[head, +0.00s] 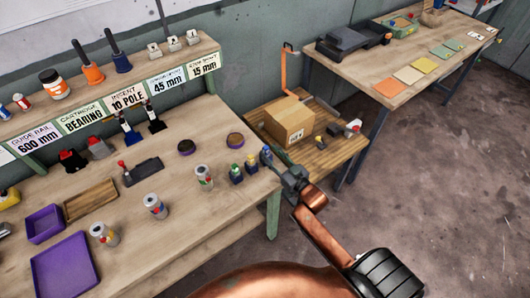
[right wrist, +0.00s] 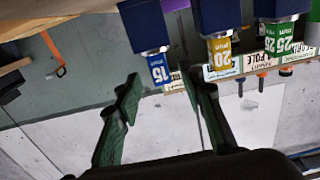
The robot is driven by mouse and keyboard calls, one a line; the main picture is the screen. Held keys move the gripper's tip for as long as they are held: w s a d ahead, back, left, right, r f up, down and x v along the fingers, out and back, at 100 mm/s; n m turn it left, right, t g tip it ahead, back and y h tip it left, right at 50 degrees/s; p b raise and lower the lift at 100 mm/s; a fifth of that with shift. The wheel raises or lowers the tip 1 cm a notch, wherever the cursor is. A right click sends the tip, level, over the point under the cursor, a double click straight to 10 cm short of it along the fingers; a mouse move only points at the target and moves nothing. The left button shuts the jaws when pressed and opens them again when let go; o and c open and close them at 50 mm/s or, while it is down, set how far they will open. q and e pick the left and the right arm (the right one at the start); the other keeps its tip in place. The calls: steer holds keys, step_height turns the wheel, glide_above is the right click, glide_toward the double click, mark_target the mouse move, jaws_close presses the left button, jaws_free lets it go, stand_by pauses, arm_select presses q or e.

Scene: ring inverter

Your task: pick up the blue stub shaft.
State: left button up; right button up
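The blue stub shaft (head: 266,151) stands at the right end of the workbench, beside a yellow one (head: 251,161) and a green one (head: 236,171). In the right wrist view, which is upside down, the blue stub shaft (right wrist: 159,69) is marked 15 and comes out of a dark block. My right gripper (head: 277,166) reaches it from the lower right. In the right wrist view my right gripper (right wrist: 163,85) is open, with the blue shaft seen between its fingertips. Contact cannot be told. My left gripper is not in view.
The yellow shaft (right wrist: 219,52) and green shaft (right wrist: 281,36) stand close beside the blue one. Several cans, such as one near the shafts (head: 204,178), stand on the bench (head: 185,215). A cardboard box (head: 290,122) sits on a low table behind. A labelled shelf runs along the back.

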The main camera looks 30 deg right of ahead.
mark_target(268, 150)
steer(key=w, duration=0.2)
steer(key=shift+w+a, duration=0.15)
steer(key=shift+w, duration=0.45)
steer(key=shift+a, duration=0.1)
steer(key=shift+c, duration=0.2)
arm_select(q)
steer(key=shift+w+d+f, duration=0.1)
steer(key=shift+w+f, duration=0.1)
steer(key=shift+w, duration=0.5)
arm_select(e)
jaws_close()
